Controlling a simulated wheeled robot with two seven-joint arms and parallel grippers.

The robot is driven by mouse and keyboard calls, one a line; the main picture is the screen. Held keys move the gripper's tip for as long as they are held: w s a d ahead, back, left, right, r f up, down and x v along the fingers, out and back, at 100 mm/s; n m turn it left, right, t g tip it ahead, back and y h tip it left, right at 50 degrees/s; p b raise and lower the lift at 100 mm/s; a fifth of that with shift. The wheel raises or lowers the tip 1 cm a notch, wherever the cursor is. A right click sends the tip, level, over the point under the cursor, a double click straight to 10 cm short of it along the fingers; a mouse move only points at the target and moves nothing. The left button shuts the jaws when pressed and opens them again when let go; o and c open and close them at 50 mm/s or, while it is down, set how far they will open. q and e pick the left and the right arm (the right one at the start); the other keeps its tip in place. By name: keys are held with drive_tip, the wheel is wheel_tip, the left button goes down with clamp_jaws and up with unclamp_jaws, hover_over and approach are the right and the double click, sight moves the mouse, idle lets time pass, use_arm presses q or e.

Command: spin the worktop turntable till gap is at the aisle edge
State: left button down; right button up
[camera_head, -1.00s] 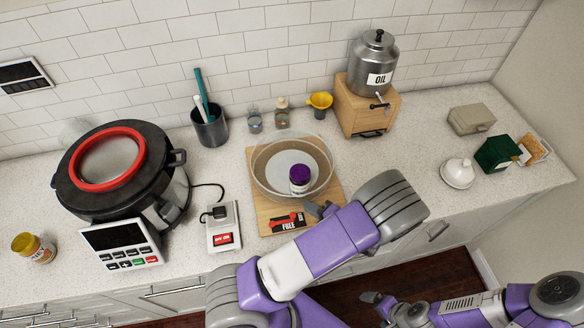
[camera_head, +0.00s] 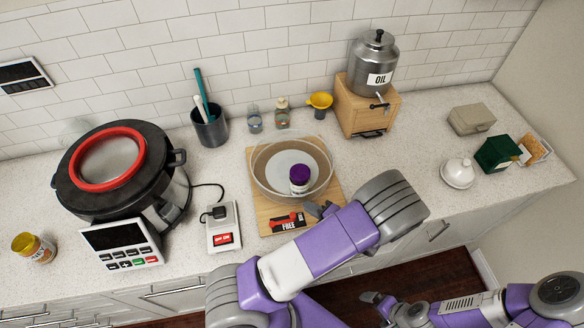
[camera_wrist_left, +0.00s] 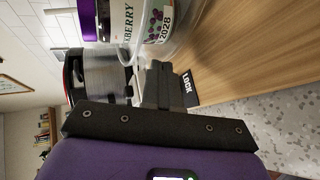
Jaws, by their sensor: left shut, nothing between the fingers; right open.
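The worktop turntable (camera_head: 262,165) is a round tray with a clear rim on a wooden board (camera_head: 262,218). A purple-lidded jar (camera_head: 299,178) stands on it, toward the front; its berry label shows close up in the left wrist view (camera_wrist_left: 150,22). I cannot make out the gap in the rim. A red slider (camera_head: 284,222) beside a FREE label sits at the board's front; a LOCK label (camera_wrist_left: 187,87) shows in the left wrist view. My left gripper (camera_head: 317,209) is shut and empty at the turntable's front right, close to the rim; contact is unclear. My right gripper (camera_head: 377,302) is open, low before the counter.
A switch box (camera_head: 223,228) and a large cooker (camera_head: 125,175) stand left of the board. A utensil cup (camera_head: 210,126), small bottles and a yellow funnel (camera_head: 320,101) are behind. An oil dispenser (camera_head: 374,70) stands back right.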

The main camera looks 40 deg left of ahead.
sight(320, 191)
use_arm(q)
drive_tip(key=shift+w+a, duration=0.5)
drive_tip(key=shift+a, duration=0.1)
drive_tip(key=shift+d, duration=0.1)
drive_tip(key=shift+w+d, duration=0.7)
drive_tip(key=shift+w, duration=0.15)
drive_tip(key=shift+w+b, duration=0.1)
drive_tip(key=shift+b, duration=0.2)
drive_tip(key=shift+w+d, duration=0.15)
drive_tip(key=shift+w, duration=0.35)
drive_tip(key=shift+w+d, duration=0.15)
drive_tip(key=shift+w, duration=0.35)
drive_tip(key=shift+w+b, duration=0.1)
drive_tip(key=shift+b, duration=0.2)
drive_tip(key=shift+w+d+b, duration=0.15)
drive_tip(key=shift+w+d, duration=0.05)
drive_tip(key=shift+w, duration=0.3)
drive_tip(key=shift+w+d+b, duration=0.15)
drive_tip(key=shift+w, duration=0.35)
